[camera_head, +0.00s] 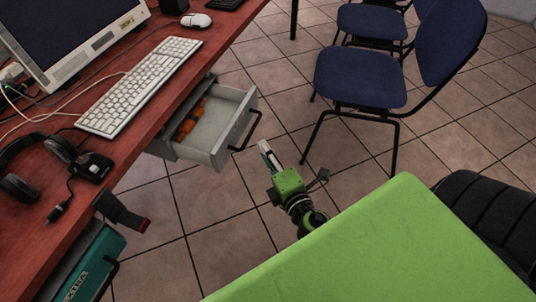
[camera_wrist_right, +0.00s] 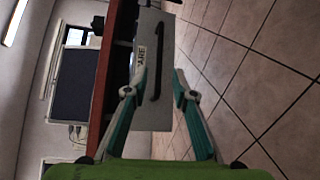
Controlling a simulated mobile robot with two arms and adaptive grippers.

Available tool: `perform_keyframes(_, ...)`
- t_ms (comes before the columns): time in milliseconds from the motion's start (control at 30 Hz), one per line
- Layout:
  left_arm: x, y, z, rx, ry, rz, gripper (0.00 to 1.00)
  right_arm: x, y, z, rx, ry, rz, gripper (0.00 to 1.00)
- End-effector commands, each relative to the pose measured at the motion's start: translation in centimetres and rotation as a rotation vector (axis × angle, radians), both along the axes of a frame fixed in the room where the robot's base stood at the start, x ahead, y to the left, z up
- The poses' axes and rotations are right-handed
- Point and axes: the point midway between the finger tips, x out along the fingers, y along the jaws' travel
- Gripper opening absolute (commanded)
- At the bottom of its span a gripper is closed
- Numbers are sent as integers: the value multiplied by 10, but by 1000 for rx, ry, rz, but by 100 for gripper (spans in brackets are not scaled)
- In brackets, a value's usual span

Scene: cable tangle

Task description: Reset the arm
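My right gripper (camera_head: 265,150) is in the air over the tiled floor, to the right of the open desk drawer (camera_head: 222,150). It also shows in the right wrist view (camera_wrist_right: 157,84), with its two teal and grey fingers apart and nothing between them. Beyond the fingers in that view is the grey drawer front with its black handle (camera_wrist_right: 156,60). The gripper appears apart from the drawer. My left gripper is not in view.
The drawer holds an orange object (camera_head: 191,119). The red desk (camera_head: 140,130) carries a monitor (camera_head: 70,35), keyboard (camera_head: 140,87), mouse (camera_head: 196,20), headphones (camera_head: 40,150) and loose cables. Blue chairs (camera_head: 360,78) stand at the upper right. Tiled floor between desk and chairs is clear.

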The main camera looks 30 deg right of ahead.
Motion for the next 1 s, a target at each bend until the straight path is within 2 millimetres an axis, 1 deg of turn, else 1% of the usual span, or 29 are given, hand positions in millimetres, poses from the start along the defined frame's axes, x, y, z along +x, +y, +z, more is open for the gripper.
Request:
perform_keyframes(33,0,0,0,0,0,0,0,-4,0,0,0,1,-1,25)
perform_keyframes(167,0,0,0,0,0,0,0,-9,1,2,0,0,-1,25)
perform_keyframes(667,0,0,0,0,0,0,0,-9,1,2,1,0,-1,25)
perform_keyframes(767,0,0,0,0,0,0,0,-10,-4,-2,38,10,-30,25)
perform_keyframes(867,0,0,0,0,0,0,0,-16,-19,-16,164,46,-123,25)
perform_keyframes(967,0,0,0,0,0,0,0,-32,-36,-48,381,125,-283,25)
perform_keyframes(1000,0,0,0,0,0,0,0,-41,-40,-65,478,169,-355,25)
